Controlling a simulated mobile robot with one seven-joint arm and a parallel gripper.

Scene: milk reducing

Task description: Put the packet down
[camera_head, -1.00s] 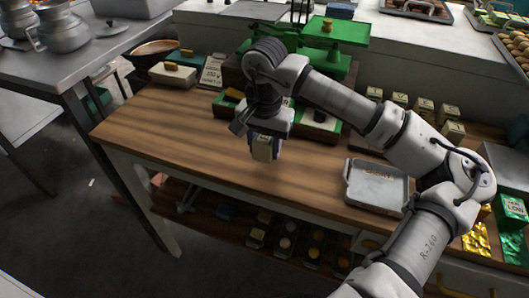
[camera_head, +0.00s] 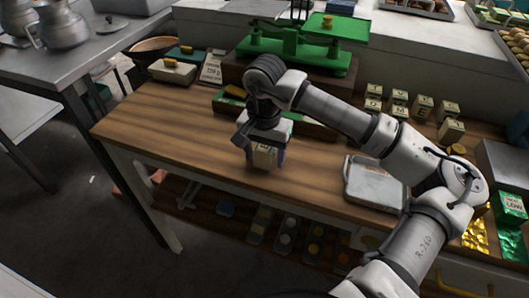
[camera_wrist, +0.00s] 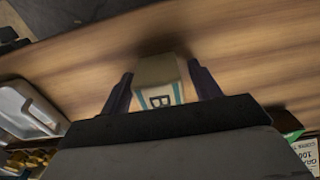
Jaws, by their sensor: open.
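A small cream packet (camera_head: 264,156) with a blue mark on its face stands on the wooden table (camera_head: 180,125), near the front edge. My gripper (camera_head: 262,149) is over it, pointing down, with its fingers on either side of the packet. In the wrist view the packet (camera_wrist: 160,80) sits between the two dark fingers of my gripper (camera_wrist: 161,84), which is open. Thin gaps seem to show beside the packet. Its underside is hidden.
A grey tray (camera_head: 375,184) lies to the right on the table. A green balance scale (camera_head: 300,48) stands behind. Several lettered packets (camera_head: 397,104) stand at the back right. The table's left part is clear. A lower shelf holds several small items.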

